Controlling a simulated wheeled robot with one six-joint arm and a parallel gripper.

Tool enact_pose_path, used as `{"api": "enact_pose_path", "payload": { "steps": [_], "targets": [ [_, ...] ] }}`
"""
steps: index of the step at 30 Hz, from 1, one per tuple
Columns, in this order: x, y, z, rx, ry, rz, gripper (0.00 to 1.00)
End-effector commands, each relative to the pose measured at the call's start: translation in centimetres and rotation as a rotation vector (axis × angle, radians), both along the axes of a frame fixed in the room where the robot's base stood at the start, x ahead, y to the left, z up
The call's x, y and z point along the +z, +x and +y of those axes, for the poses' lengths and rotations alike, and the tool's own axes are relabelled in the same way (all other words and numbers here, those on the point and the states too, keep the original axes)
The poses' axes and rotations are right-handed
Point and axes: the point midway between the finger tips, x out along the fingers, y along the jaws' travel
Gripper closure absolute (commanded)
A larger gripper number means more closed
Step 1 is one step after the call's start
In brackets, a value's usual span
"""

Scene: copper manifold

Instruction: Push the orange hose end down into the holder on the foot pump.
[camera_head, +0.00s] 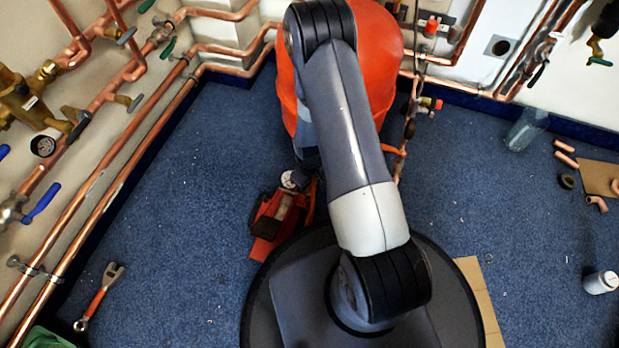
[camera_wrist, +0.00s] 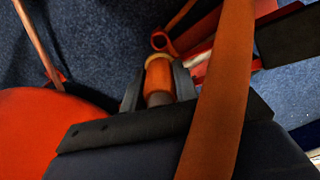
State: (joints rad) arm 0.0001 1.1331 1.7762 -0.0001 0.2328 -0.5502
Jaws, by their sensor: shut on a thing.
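The foot pump (camera_head: 277,215), red with black parts, lies on the blue carpet left of my arm in the head view. Part of its red frame (camera_wrist: 205,47) shows in the wrist view. A red ring (camera_wrist: 160,42), which looks like the holder, is just beyond my fingertips. My gripper (camera_wrist: 158,82) is shut on the orange hose end (camera_wrist: 159,77), which points toward the ring. I cannot tell whether its tip is inside or only near the ring. The orange hose (camera_wrist: 225,85) crosses close to the wrist camera. My arm hides the gripper in the head view.
A large orange rounded body (camera_head: 382,60) stands behind my arm and shows at left in the wrist view (camera_wrist: 45,135). Copper pipes (camera_head: 130,140) line the left wall. An orange-handled wrench (camera_head: 98,298) lies on the carpet. The carpet between wrench and pump is clear.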

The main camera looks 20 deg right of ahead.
Motion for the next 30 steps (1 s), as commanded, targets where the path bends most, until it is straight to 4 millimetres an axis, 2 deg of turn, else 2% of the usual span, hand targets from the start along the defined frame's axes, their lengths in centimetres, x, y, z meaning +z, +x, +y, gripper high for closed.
{"api": "enact_pose_path", "payload": {
  "steps": [9,15,30],
  "targets": [
    [-3.2,0.0,0.0,0.000,0.000,0.000,1.00],
    [-4.6,0.0,0.0,0.000,-0.001,0.001,1.00],
    [-5.1,0.0,0.0,0.000,0.001,-0.001,1.00]
  ]
}}
